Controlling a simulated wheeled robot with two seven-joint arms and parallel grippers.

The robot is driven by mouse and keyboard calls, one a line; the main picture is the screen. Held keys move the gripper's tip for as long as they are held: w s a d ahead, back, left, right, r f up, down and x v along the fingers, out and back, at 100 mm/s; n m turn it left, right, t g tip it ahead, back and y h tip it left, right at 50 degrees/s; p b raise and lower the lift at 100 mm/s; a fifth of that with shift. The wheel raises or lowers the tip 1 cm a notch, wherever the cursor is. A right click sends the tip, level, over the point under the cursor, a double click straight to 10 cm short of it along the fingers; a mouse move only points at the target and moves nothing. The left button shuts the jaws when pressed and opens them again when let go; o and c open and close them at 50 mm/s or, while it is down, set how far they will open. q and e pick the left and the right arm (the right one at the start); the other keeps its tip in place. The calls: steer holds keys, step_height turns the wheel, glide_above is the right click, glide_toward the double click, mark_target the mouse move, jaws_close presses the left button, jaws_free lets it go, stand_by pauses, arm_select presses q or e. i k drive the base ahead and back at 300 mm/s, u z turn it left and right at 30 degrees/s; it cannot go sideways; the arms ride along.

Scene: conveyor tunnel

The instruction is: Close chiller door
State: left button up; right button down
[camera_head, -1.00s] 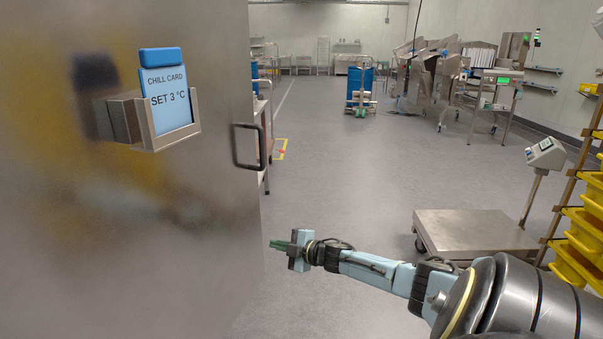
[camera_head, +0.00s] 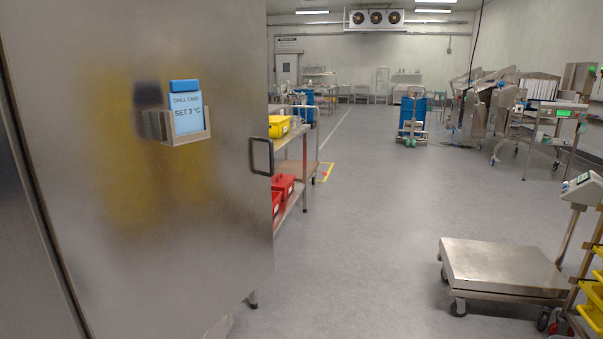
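The chiller door (camera_head: 190,230) is a large brushed steel panel that fills the left of the head view. It stands open, swung out into the room. A dark handle (camera_head: 261,157) is on its right edge. A blue and white chill card (camera_head: 187,113) reading "SET 3 °C" sits in a metal holder (camera_head: 187,138) on the door face. Neither of my grippers shows in the head view now, so their state and distance from the handle are hidden.
A shelf rack (camera_head: 305,170) with yellow and red bins stands behind the door's right edge. A steel platform scale (camera_head: 500,267) on wheels stands at the lower right, beside yellow crates (camera_head: 592,305). A blue wheeled unit (camera_head: 411,118) is farther back. The middle floor (camera_head: 370,220) is clear.

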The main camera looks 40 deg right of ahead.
mark_target(152, 239)
steer(key=u, duration=1.3)
steer(key=k, duration=0.15)
steer(key=z, duration=2.5)
steer(key=i, duration=1)
steer(key=u, duration=0.05)
